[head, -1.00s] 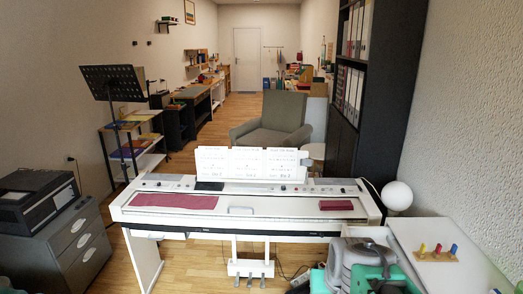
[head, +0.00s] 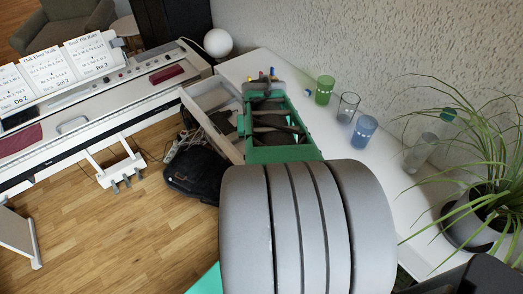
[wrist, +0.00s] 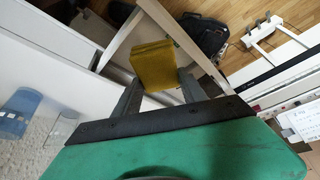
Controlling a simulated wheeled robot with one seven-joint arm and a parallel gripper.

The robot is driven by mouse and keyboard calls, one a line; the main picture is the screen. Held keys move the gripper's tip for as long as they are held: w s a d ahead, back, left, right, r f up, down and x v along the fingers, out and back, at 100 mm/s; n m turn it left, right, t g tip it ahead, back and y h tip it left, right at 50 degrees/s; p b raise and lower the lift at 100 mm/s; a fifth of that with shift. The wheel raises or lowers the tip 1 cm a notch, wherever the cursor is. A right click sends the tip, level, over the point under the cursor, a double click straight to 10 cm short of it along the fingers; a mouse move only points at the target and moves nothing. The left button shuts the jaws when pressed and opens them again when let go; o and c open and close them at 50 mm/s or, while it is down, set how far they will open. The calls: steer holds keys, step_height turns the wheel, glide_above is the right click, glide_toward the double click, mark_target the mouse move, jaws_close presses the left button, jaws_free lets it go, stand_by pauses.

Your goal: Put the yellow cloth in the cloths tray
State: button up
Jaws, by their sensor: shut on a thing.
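The yellow cloth (wrist: 155,62) is a folded, flat pad. In the wrist view it sits between the two dark fingers of my gripper (wrist: 158,80), which is shut on it. It is held above an open white drawer-like box (wrist: 160,20), which also shows in the head view (head: 205,95) beside the white counter. I cannot pick out a cloths tray with certainty in either view.
On the white counter (head: 262,62) stand a green glass (head: 324,90), a clear glass (head: 347,107) and a blue glass (head: 363,132). A potted plant (head: 480,200) is at the right. A black bag (head: 193,175) lies on the floor. The piano (head: 95,95) is at the left.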

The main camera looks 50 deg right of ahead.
steer(key=s+d+f+p, duration=0.1)
steer(key=s+d+f, duration=0.2)
steer(key=s, duration=0.6)
steer(key=a+r+n+g+y, duration=0.1)
steer(key=a+n+y, duration=0.35)
steer(key=n, duration=0.75)
steer(key=a+r+n+g+y, duration=0.1)
steer(key=a+n+g+y, duration=0.3)
steer(key=n, duration=0.8)
steer(key=w+d+f+p, duration=0.1)
steer(key=w+d+f, duration=0.1)
steer(key=w+f, duration=0.1)
steer(key=w+d+f+t+p, duration=0.1)
steer(key=w+d+f, duration=0.2)
steer(key=w+d+f+t+h+p, duration=0.1)
steer(key=w+d+f, duration=0.1)
steer(key=w+f, duration=0.1)
steer(key=shift+w+d+n, duration=0.15)
steer(key=shift+w+n, duration=0.15)
steer(key=shift+w+d+f, duration=0.1)
steer(key=shift+f, duration=0.2)
steer(key=shift+f+p, duration=0.65)
steer(key=shift+f, duration=1.3)
jaws_close()
steer(key=o, duration=1.3)
jaws_free()
steer(key=shift+w, duration=0.1)
steer(key=shift+o, duration=0.9)
steer(key=shift+d, duration=0.1)
steer(key=shift+r, duration=0.1)
